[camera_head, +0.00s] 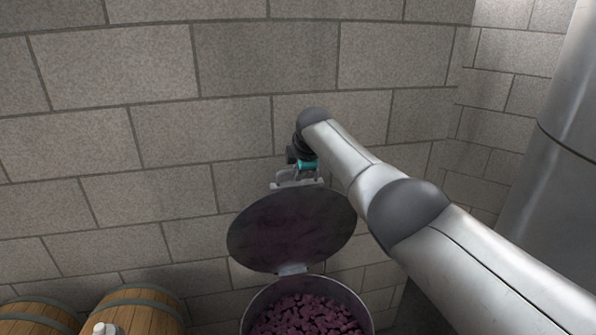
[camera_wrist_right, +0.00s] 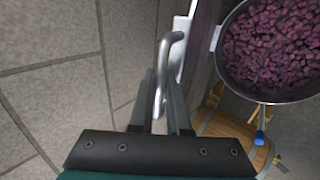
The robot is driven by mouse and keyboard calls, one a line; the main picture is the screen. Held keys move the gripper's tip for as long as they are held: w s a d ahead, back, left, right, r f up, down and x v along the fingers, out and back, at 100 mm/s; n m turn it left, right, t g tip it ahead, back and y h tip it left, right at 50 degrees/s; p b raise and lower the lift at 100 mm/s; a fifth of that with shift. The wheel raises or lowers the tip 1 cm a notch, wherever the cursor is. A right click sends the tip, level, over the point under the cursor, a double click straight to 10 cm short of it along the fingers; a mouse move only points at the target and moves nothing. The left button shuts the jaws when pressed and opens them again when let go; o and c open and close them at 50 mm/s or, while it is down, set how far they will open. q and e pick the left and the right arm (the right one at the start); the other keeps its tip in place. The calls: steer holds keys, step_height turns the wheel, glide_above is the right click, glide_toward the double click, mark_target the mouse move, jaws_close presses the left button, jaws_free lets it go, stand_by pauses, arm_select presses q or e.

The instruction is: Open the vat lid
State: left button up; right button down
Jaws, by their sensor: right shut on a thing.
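The vat lid (camera_head: 290,230) is a round dark disc that stands raised, tilted up from its hinge (camera_head: 292,269) at the back of the vat. In the right wrist view the lid (camera_wrist_right: 203,45) shows nearly edge-on. The vat (camera_head: 362,306) is open below it, with dark purple fruit (camera_head: 305,318) inside. My right gripper (camera_head: 300,174) is at the lid's top edge, shut on the pale bar handle (camera_head: 298,184). In the right wrist view the handle (camera_wrist_right: 165,58) passes between its fingers (camera_wrist_right: 160,98). My left gripper is not in view.
A grey block wall (camera_head: 180,150) stands close behind the lid and my right gripper. Wooden barrels (camera_head: 145,312) lie at the lower left, with a small white object (camera_head: 104,328) on or near them. A large steel tank (camera_head: 560,175) stands at the right.

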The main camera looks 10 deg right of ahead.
steer(key=c, duration=0.9)
jaws_free()
steer(key=shift+r, duration=0.15)
steer(key=b+v, duration=0.1)
steer(key=v, duration=1.4)
steer(key=shift+s+b, duration=0.2)
steer(key=shift+b, duration=0.15)
steer(key=shift+d, duration=0.15)
